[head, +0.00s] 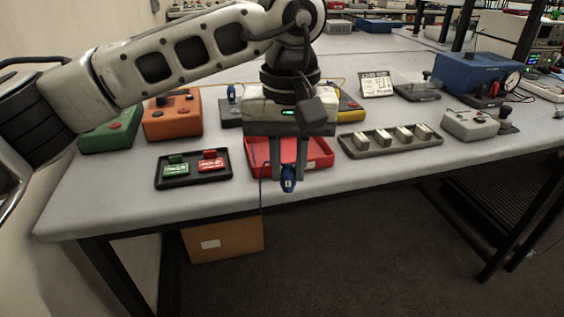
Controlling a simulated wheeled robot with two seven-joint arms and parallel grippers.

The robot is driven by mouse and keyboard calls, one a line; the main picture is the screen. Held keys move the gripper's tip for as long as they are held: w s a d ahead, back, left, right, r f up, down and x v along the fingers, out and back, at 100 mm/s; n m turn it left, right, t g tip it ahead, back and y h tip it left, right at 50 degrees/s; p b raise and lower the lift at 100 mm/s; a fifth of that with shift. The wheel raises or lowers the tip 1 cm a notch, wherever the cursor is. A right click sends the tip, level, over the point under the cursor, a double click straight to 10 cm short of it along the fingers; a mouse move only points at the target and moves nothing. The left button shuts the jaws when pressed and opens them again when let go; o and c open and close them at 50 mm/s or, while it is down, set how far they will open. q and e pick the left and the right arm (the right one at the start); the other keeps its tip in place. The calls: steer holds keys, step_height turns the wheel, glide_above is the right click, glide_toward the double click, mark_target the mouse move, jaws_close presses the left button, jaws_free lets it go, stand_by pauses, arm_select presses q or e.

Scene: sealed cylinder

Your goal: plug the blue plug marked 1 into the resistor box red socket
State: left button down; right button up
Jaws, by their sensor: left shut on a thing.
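The blue plug (288,184) with a small white mark hangs between the fingertips of my left gripper (288,172), which is shut on it. The plug shows in front of the red tray (318,146), near the table's front edge; its height above the table is hard to tell. A thin blue lead shows just left of the gripper. Boxes with knobs or sockets stand around: orange (172,118), green (108,136), yellow (350,108) and grey (470,124). I cannot tell which is the resistor box, and its red socket is not clearly identifiable. My right gripper is not in view.
A black tray (164,184) holds a green and a red block. A grey rack (352,150) with several metal blocks lies right of the red tray. A second blue plug (231,92) stands on a dark box behind. A blue meter box (465,75) stands back right.

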arm_select(q)
steer(key=s+a+f, duration=0.2)
steer(key=a+f, duration=0.1)
steer(key=f, duration=0.4)
steer(key=s+a+f, duration=0.2)
steer(key=a+f, duration=0.2)
steer(key=f, duration=0.2)
steer(key=shift+s+f, duration=0.35)
step_height(320, 180, up, 9)
steer(key=d+m, duration=0.1)
steer(key=m, duration=0.7)
steer(key=shift+s, duration=0.45)
steer(key=shift+d, duration=0.1)
